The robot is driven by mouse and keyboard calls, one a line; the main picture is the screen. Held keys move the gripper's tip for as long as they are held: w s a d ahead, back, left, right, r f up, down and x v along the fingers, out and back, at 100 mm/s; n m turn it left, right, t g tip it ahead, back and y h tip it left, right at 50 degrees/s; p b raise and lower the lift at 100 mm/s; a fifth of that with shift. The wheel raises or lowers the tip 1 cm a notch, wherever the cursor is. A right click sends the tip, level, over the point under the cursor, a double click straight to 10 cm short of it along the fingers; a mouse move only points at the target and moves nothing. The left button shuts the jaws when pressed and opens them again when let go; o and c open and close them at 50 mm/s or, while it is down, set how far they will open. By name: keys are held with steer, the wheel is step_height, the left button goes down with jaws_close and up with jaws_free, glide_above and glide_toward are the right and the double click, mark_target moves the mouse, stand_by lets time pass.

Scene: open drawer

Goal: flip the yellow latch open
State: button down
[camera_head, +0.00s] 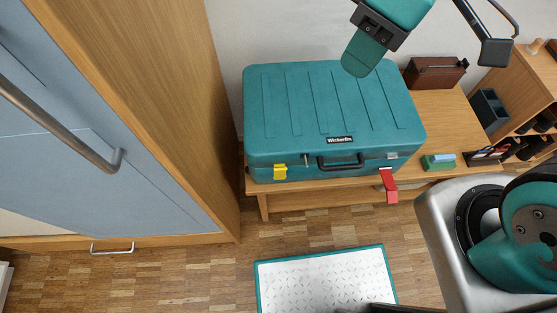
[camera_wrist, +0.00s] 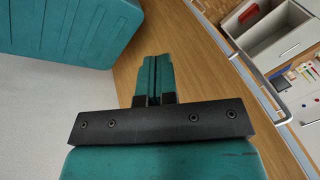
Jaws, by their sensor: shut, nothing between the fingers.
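A teal hard case (camera_head: 330,105) lies closed on a wooden bench in the head view, its front with a black handle (camera_head: 341,163) facing the robot. The yellow latch (camera_head: 280,172) is on the case's front, left of the handle, up against the front face. A red latch (camera_head: 389,186) hangs out from the front's right end. My gripper (camera_head: 362,52) is above the case's back right part, well away from the yellow latch. In the wrist view its teal fingers (camera_wrist: 154,80) are together and empty. The case (camera_wrist: 75,30) shows there at upper left; no latch shows.
A wooden cabinet with a blue door (camera_head: 90,150) stands close left of the case. A brown box (camera_head: 435,73), a green-and-blue block (camera_head: 439,162) and shelves are to the right. A teal-edged mat (camera_head: 325,280) lies on the floor in front.

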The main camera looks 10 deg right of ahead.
steer(key=w+a+f+n+g+b, duration=0.1)
steer(key=w+f+n+b, duration=0.15)
steer(key=f, duration=0.35)
steer(key=w+a+f+n+b, duration=0.1)
steer(key=w+a+f+b, duration=0.15)
steer(key=f, duration=0.45)
steer(key=n+g+b, duration=0.2)
steer(key=n+b, duration=0.3)
glide_toward(275, 168)
step_height(275, 168, up, 4)
steer(key=w, duration=0.1)
steer(key=shift+d, duration=0.5)
steer(key=shift+f, duration=0.1)
steer(key=b+x, duration=0.1)
steer(key=x, duration=0.9)
steer(key=shift+d+b, duration=0.15)
steer(key=shift+b, duration=0.25)
